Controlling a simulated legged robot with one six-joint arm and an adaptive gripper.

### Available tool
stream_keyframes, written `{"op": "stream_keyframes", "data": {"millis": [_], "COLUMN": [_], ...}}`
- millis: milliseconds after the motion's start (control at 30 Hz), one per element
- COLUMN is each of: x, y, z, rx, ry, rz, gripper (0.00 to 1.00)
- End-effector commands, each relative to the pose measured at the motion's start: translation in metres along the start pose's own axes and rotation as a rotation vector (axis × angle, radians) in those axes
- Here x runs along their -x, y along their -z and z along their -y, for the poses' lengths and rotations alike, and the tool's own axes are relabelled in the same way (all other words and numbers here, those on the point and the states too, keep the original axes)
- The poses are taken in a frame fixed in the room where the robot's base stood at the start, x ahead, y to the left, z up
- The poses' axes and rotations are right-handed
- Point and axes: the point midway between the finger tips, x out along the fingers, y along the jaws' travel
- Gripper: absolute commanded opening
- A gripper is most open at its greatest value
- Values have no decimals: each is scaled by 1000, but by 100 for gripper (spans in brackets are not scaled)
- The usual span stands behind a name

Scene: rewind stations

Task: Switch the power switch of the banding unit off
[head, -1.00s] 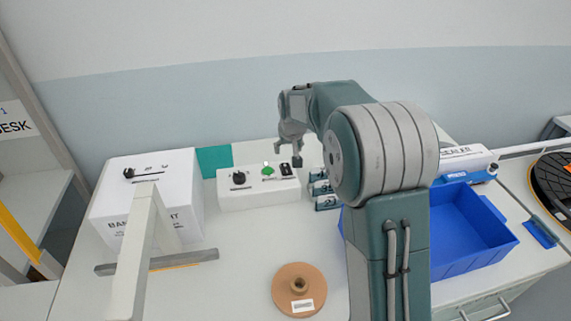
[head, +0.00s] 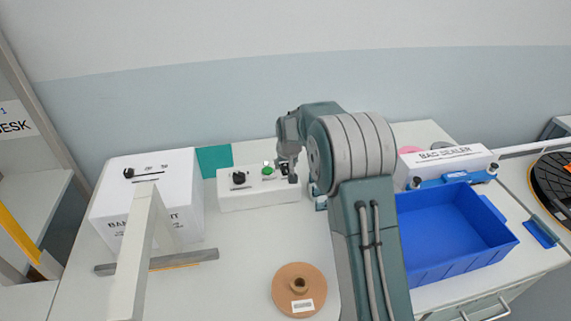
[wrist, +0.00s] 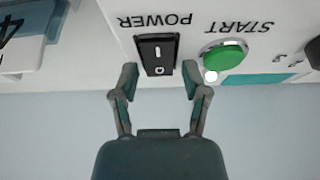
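The black power switch (wrist: 157,55) sits under the word POWER on a white control box (head: 258,201), beside a green START button (wrist: 223,57). It is a rocker marked I and O; I cannot tell which end is pressed. In the head view the switch is mostly hidden by my gripper (head: 289,168), which is at the box's right end. In the wrist view, which is upside down, my gripper (wrist: 160,80) is open and empty, its fingers on either side of the switch's O end. Contact is not clear. The banding unit's white housing (head: 180,185) stands left of the control box.
A black knob (head: 239,178) is on the control box. A pale post (head: 143,235) stands before the housing. A brown roll (head: 285,277) lies on the table in front. A blue bin (head: 410,267) and the bag sealer (head: 445,160) are to the right.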

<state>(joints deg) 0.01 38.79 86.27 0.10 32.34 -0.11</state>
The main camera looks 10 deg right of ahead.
Motion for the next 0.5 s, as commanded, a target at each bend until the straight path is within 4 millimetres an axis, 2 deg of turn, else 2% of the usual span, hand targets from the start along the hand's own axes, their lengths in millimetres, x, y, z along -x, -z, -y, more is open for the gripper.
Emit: {"op": "stream_keyframes", "data": {"millis": [33, 67, 100, 333, 500], "x": [0, 0, 0, -1, -4], "y": [0, 0, 0, 0, 2], "z": [0, 0, 0, 0, 0], "rx": [0, 0, 0, 0, 0], "ry": [0, 0, 0, 0, 0], "rz": [0, 0, 0, 11, 79], "gripper": [18, 5, 0, 0, 0]}}
